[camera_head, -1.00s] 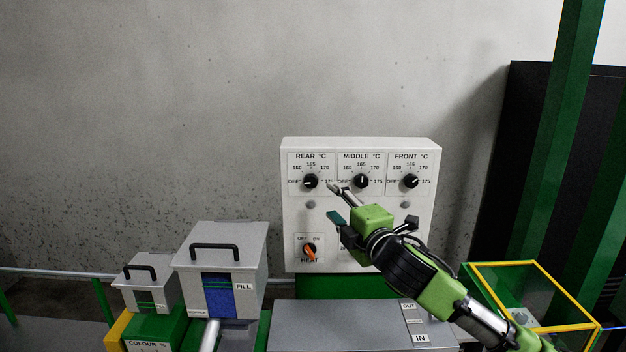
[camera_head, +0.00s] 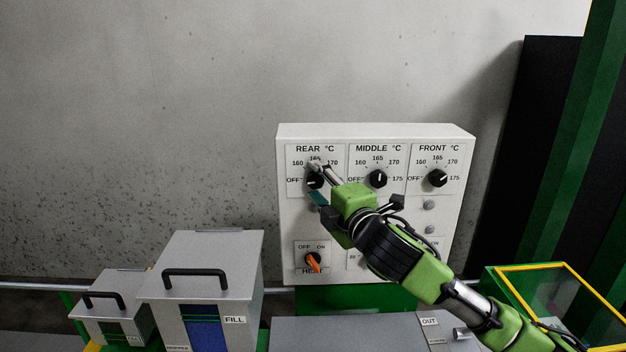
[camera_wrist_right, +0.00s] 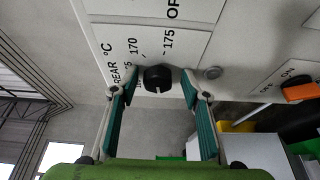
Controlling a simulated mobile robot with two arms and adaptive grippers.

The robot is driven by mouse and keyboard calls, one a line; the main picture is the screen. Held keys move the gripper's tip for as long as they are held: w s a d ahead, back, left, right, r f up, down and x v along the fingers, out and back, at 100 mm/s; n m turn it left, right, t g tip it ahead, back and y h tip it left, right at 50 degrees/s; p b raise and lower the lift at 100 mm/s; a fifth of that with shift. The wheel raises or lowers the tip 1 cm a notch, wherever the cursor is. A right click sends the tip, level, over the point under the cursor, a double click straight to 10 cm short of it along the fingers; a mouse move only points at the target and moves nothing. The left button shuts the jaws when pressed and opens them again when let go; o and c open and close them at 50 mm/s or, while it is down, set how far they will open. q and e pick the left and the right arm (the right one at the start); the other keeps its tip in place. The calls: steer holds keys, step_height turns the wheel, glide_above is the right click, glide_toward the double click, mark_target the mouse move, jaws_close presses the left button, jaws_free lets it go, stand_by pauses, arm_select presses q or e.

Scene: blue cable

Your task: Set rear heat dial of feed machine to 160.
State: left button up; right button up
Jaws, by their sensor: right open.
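The rear heat dial (camera_head: 314,181) is a black knob at the left of the white control panel (camera_head: 376,250), under the label REAR °C. In the head view my right gripper (camera_head: 317,180) is in front of it and partly hides the knob and its scale. In the right wrist view the rear dial (camera_wrist_right: 158,78) sits between the two open teal fingers of my right gripper (camera_wrist_right: 152,95). I see a gap on both sides of the knob there. The dial's exact setting is hard to read. My left gripper is not in view.
The middle dial (camera_head: 377,178) and front dial (camera_head: 437,178) are to the right on the panel. An orange heat switch (camera_head: 313,262) is below. Grey lidded boxes (camera_head: 205,265) stand at the lower left. A yellow-edged guard (camera_head: 560,266) is at the lower right.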

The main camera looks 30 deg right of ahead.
steer(key=shift+s+a+r, duration=0.1)
steer(key=shift+s+r, duration=0.1)
steer(key=shift+s, duration=0.1)
steer(key=c, duration=1.1)
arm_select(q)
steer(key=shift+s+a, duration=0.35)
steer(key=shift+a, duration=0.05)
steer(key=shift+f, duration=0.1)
